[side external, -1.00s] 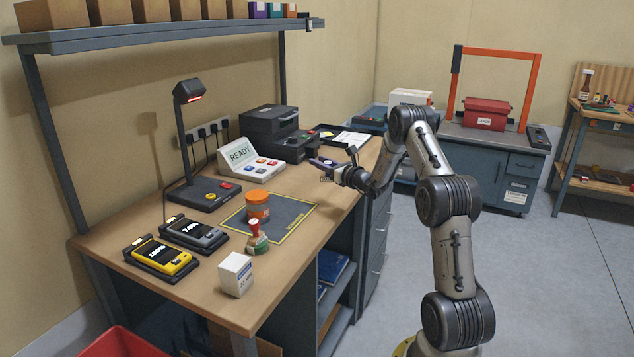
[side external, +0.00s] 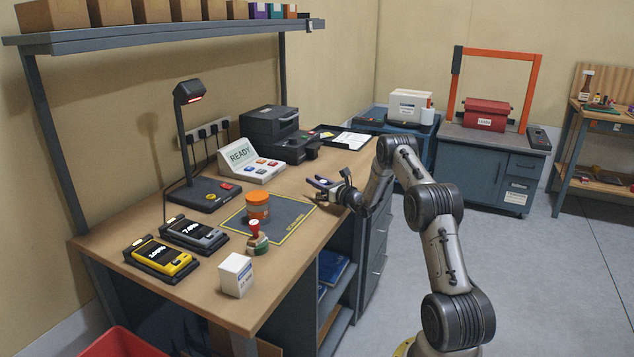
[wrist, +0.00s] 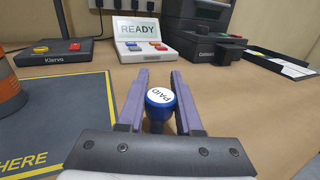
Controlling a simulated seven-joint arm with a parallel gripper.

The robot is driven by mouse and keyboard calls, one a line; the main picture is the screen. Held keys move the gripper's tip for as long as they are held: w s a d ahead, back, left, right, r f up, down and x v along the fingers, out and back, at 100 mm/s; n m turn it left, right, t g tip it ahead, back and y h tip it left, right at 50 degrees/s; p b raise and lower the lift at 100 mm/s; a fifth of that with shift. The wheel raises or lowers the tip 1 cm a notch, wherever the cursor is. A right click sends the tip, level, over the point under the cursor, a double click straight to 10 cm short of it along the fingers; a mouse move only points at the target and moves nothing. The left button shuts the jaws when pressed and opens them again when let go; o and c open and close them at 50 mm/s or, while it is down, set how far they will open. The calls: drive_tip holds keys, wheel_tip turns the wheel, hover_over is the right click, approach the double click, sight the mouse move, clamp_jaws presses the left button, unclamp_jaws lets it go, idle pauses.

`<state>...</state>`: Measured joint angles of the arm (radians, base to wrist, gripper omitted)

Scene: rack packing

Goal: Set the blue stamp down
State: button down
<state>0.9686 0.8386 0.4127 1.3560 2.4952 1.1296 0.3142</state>
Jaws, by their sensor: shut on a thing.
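The blue stamp (wrist: 160,97) has a round blue top with a white "PAID" label. It sits between the two purple fingers of my gripper (wrist: 159,88) in the wrist view, and the gripper is shut on it. In the side view my gripper (side external: 318,183) is low over the right part of the desk, just right of the dark mat. The stamp is hard to make out there, and its base is hidden in the wrist view, so I cannot tell whether it touches the desk.
The dark mat (side external: 290,212) with a yellow border holds an orange jar (side external: 257,206). A red-handled stamp (side external: 254,238) stands at its front edge. A "READY" console (side external: 240,154) and a dark printer (side external: 272,127) stand behind. Bare desk surrounds my gripper.

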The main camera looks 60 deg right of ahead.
drive_tip(key=shift+f, duration=0.2)
drive_tip(key=c, duration=0.6)
unclamp_jaws()
